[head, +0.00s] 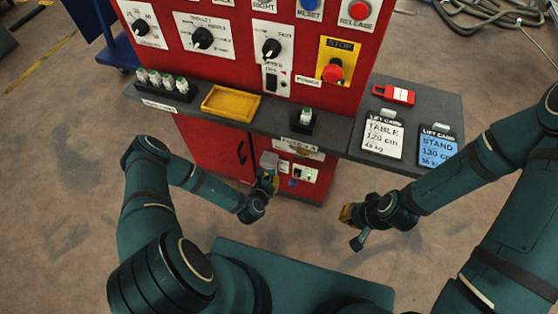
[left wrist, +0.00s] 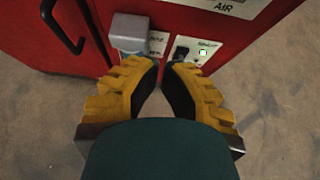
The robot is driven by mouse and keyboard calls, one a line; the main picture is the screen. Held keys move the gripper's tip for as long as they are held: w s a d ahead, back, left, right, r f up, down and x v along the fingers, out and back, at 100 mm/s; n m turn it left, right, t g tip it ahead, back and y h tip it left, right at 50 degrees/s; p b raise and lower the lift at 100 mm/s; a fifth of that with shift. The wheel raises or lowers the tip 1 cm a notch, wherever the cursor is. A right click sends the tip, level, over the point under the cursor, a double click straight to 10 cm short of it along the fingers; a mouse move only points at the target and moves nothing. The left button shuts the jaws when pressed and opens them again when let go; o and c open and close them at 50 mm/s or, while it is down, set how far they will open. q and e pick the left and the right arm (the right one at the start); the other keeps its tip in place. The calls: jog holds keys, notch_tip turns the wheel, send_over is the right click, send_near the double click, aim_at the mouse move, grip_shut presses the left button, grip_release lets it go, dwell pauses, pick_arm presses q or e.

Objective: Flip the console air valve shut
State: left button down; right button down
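The air valve shows a pale grey block-shaped handle (left wrist: 128,27) on the console's low red front, left of a small panel; it also shows in the head view (head: 268,160). Part of the valve behind the handle is hidden. My left gripper (left wrist: 161,66) has yellow fingers with dark pads and a gap between them. It is open and empty, its tips just below and right of the handle; contact cannot be told. In the head view my left gripper (head: 268,179) is partly hidden by its wrist. My right gripper (head: 350,226) is open and empty, clear of the console.
A small panel with a black switch and lit green light (left wrist: 203,52) sits right of the valve. A black door handle (left wrist: 62,27) is to the left. The grey shelf (head: 338,130) overhangs above, holding a yellow tray (head: 231,103) and cards. The floor in front is clear.

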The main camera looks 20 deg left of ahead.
aim_at(288, 154)
pick_arm(q)
jog(key=shift+w+f, duration=0.1)
jog(key=w+b, duration=0.2)
jog(key=w, duration=0.7)
jog(key=shift+d+f+b, duration=0.15)
jog(key=shift+f+b, duration=0.2)
jog(key=shift+f, duration=0.1)
dwell(0.3)
jog(key=shift+r+m+y, duration=0.25)
jog(key=shift+m+y, duration=0.15)
